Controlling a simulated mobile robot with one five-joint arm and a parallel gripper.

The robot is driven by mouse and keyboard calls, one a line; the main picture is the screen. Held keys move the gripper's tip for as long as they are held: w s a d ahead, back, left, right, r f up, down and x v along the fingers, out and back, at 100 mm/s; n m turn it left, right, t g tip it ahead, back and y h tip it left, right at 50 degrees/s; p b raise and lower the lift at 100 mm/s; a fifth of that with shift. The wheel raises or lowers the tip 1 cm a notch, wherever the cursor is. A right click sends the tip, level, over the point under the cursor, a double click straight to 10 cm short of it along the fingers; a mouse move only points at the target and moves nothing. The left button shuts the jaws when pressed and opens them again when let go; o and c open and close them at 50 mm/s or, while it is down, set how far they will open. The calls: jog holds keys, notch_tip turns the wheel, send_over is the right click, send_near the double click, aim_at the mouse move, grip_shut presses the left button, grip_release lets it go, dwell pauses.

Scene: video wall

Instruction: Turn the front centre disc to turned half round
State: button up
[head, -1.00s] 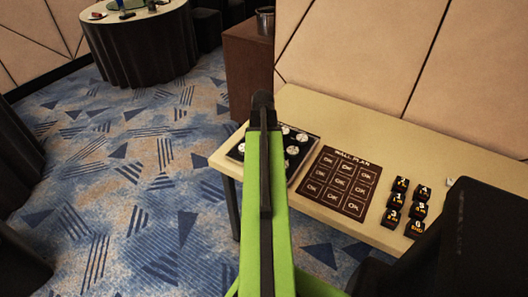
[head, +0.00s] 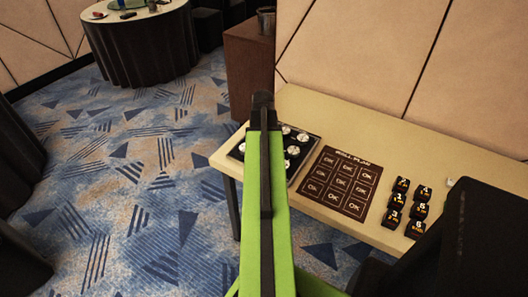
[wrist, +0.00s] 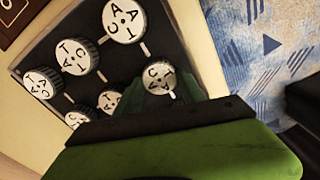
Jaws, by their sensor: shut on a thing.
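The front centre disc (wrist: 158,75) is a round white-faced knob with dark letters and a dark side, on the black disc panel (wrist: 95,82). My gripper (wrist: 164,92) is shut on this disc in the wrist view, its green fingers beside the disc's rim. The dark and green gripper body hides the lower part of that view and some of the panel. In the head view the panel (head: 305,160) sits at the table's left end. My green arm crosses in front of it and hides the front centre disc and the fingertips.
Neighbouring discs stand close by, such as one at the upper edge (wrist: 125,20) and another to the left (wrist: 75,57). A dark wall plan card (head: 340,182) and several small black numbered blocks (head: 405,205) lie to the right on the table (head: 370,130). Carpet lies in front.

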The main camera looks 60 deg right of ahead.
jog(key=n, duration=0.4)
jog(key=shift+s+a+n, duration=0.1)
jog(key=shift+n, duration=0.2)
jog(key=n, duration=0.3)
jog(key=shift+n, duration=0.4)
jog(key=n, duration=0.3)
jog(key=shift+s+n, duration=0.1)
jog(key=shift+n, duration=2)
jog(key=o, duration=1.4)
jog(key=shift+r, duration=0.1)
